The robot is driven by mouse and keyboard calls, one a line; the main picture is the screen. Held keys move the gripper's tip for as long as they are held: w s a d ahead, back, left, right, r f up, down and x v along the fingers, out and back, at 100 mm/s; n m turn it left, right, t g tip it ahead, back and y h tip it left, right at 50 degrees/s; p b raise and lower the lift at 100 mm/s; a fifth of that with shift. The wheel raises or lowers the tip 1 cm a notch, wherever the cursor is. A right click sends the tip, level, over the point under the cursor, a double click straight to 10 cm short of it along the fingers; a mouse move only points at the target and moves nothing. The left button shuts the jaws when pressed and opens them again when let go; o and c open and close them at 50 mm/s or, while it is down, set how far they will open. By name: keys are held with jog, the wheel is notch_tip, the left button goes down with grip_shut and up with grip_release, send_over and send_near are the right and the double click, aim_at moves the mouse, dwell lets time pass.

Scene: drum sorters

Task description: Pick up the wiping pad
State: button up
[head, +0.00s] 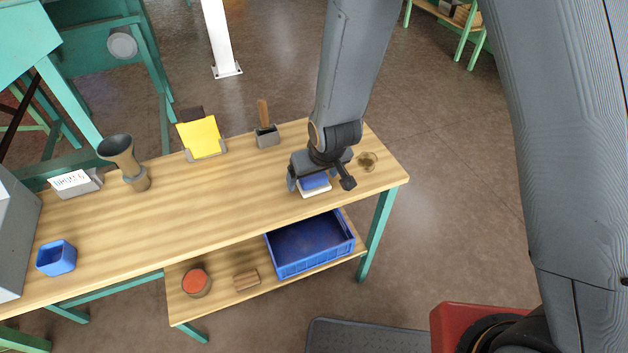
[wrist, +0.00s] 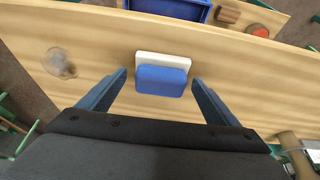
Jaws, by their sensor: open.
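The wiping pad (wrist: 163,80) is a blue block on a white layer. It lies on the wooden table near its right end, and its blue top also shows in the head view (head: 314,181) beneath my gripper. My gripper (wrist: 160,84) is open and points down, with one finger on each side of the pad and a gap to each. In the head view my gripper (head: 320,183) hides part of the pad. I cannot tell the exact height of the fingertips above the table.
A small round brownish glass-like item (head: 367,161) stands right of my gripper. A grey holder with a wooden piece (head: 266,135), a yellow card (head: 201,137) and a funnel-shaped vessel (head: 120,157) stand further left. A blue crate (head: 318,263) sits on the lower shelf. The table's middle is clear.

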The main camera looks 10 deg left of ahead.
jog(key=c, duration=1.2)
jog(key=shift+o, duration=0.2)
jog(key=shift+r, duration=0.15)
notch_tip(320, 180, up, 9)
jog(key=shift+f+p, duration=0.15)
jog(key=shift+p, duration=0.65)
jog(key=shift+r+p, duration=0.45)
jog(key=shift+r, duration=0.1)
